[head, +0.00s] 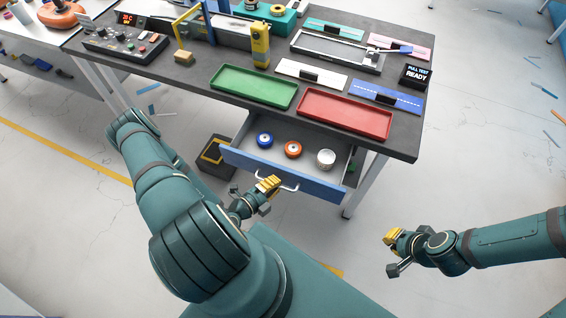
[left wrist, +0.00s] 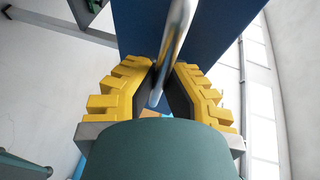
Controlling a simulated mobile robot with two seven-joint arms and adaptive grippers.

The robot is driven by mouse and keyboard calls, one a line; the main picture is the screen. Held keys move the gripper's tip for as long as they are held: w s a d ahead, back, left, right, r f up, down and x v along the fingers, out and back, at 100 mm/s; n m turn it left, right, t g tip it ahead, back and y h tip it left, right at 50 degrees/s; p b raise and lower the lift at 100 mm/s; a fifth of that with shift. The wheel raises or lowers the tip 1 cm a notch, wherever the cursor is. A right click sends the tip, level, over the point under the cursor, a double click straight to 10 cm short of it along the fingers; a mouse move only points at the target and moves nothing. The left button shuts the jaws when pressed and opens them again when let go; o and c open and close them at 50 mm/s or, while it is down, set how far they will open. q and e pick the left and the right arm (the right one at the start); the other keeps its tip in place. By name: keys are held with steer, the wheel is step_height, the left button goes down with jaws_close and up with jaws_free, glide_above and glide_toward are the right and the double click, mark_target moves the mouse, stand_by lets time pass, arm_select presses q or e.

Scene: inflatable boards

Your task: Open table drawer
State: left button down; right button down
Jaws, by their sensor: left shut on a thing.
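The table drawer (head: 240,158) has a blue front and stands pulled out from under the dark tabletop (head: 404,142). Inside it lie a blue roll (head: 265,139), an orange roll (head: 293,149) and a silver can-like item (head: 326,158). My left gripper (head: 268,187) is at the silver bar handle (head: 290,187) on the drawer front. In the left wrist view the handle (left wrist: 176,45) runs between its yellow fingers, which are shut on it. My right gripper (head: 392,252) is away from the table, over the floor at the right; its finger opening is too small to tell.
A green tray (head: 240,86) and a red tray (head: 345,114) lie on the tabletop above the drawer. A dark box (head: 214,155) stands on the floor left of the drawer. The floor (head: 480,170) right of the table is mostly clear, with a few scraps.

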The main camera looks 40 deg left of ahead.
arm_select(q)
steer(key=s+d, duration=0.1)
steer(key=s, duration=0.6)
steer(key=shift+d, duration=0.4)
steer(key=c, duration=1)
jaws_free()
steer(key=v, duration=1.2)
steer(key=shift+a, duration=0.1)
